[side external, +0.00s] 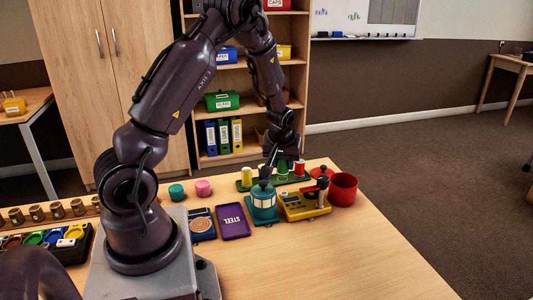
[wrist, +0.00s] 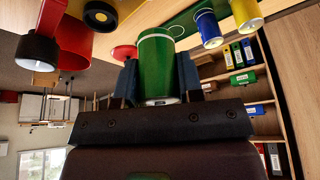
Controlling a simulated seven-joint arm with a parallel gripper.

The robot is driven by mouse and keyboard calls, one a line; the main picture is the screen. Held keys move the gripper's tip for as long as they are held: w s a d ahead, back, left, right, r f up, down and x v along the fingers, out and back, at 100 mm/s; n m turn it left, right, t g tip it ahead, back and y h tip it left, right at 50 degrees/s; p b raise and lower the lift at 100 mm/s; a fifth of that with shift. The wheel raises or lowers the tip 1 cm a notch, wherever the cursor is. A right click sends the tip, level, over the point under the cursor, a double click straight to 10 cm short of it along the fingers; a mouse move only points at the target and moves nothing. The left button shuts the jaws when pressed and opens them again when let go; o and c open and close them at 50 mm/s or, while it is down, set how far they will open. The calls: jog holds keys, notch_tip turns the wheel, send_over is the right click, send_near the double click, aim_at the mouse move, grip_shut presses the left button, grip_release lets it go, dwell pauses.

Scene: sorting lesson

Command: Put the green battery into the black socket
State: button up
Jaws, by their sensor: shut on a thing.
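A green battery (wrist: 156,62) stands between the two fingers of my gripper (wrist: 158,80) in the wrist view, and the gripper is shut on it. In the side view my gripper (side external: 274,160) is above the green tray (side external: 245,187), with the green battery (side external: 283,170) close by it. I cannot tell there whether the battery clears the tray. A yellow device (side external: 305,207) with black parts stands in front of the tray. A black ring (wrist: 100,14) on yellow shows in the wrist view; I cannot tell whether it is the black socket.
A yellow battery (side external: 247,176) and a red one (side external: 299,168) stand on the tray; a blue one (wrist: 208,28) shows in the wrist view. A teal lantern (side external: 263,206), a red cup (side external: 343,190) and a purple STEEL tray (side external: 232,221) are close by. The table's front right is clear.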

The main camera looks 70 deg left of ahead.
jog(key=shift+n, duration=0.8)
jog(key=w, duration=0.2)
jog(key=w+d+f, duration=0.1)
jog(key=w, duration=0.3)
jog(key=shift+w+d+f, duration=0.15)
jog(key=shift+d+f, duration=0.1)
jog(key=shift+f, duration=0.05)
jog(key=shift+w+f+n+g+y, duration=0.15)
jog(key=shift+w+f+n+g, duration=0.2)
jog(key=shift+f+n, duration=0.4)
jog(key=shift+w+f+n+g+y, duration=0.1)
jog(key=shift+w+f+n+g, duration=0.3)
jog(key=shift+f, duration=0.5)
jog(key=shift+w+f+n+g+y, duration=0.15)
jog(key=shift+w+f+n, duration=0.15)
jog(key=shift+f+n, duration=0.5)
jog(key=shift+f, duration=0.1)
jog(key=shift+r, duration=0.5)
jog(key=shift+f, duration=0.8)
jog(key=shift+r, duration=0.15)
jog(key=shift+r, duration=0.65)
